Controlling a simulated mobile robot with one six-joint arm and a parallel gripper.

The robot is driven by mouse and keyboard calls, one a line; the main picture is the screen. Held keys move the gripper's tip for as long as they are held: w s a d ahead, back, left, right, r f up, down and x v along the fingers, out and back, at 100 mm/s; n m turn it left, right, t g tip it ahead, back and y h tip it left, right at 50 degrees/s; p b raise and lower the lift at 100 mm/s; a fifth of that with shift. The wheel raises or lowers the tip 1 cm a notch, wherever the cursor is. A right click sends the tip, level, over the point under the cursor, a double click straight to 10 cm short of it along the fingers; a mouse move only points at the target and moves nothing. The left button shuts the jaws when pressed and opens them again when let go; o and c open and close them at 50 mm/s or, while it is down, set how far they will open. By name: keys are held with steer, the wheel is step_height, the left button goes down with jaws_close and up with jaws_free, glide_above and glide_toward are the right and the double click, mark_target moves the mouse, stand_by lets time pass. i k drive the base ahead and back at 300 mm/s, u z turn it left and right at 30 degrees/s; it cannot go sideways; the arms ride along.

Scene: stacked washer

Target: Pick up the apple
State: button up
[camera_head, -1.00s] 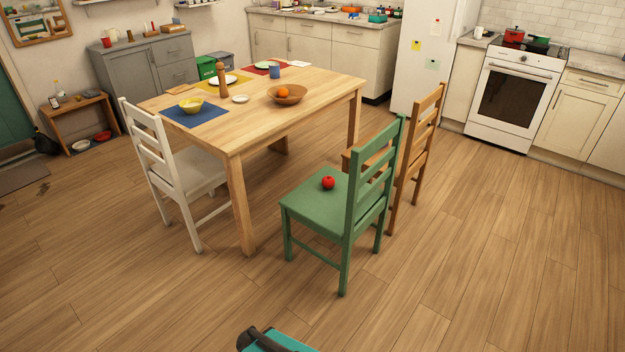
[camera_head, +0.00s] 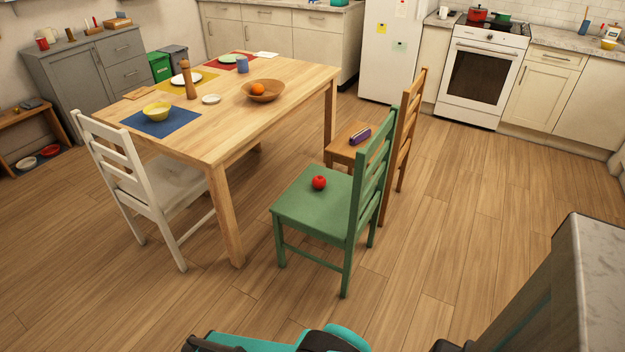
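A red apple (camera_head: 319,182) rests on the seat of the green chair (camera_head: 312,212), near the seat's back right part. The chair stands at the near right side of the wooden table, its slatted back on the right. Nothing covers the apple from this view. Teal and black parts of my own arm show at the bottom edge, well below and apart from the chair. I cannot make out my gripper's fingers in the frame.
The wooden table (camera_head: 225,130) holds a wooden bowl (camera_head: 263,91) with an orange fruit. A brown chair (camera_head: 405,130) with a purple object on its seat stands behind the green one. A white chair (camera_head: 120,165) is left. A marble-topped counter (camera_head: 598,265) is near right. Floor in front is clear.

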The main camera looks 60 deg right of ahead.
mark_target(318, 182)
steer(key=z, duration=0.15)
steer(key=i, duration=0.75)
steer(key=z, duration=0.6)
steer(key=i, duration=0.65)
steer(key=z, duration=0.4)
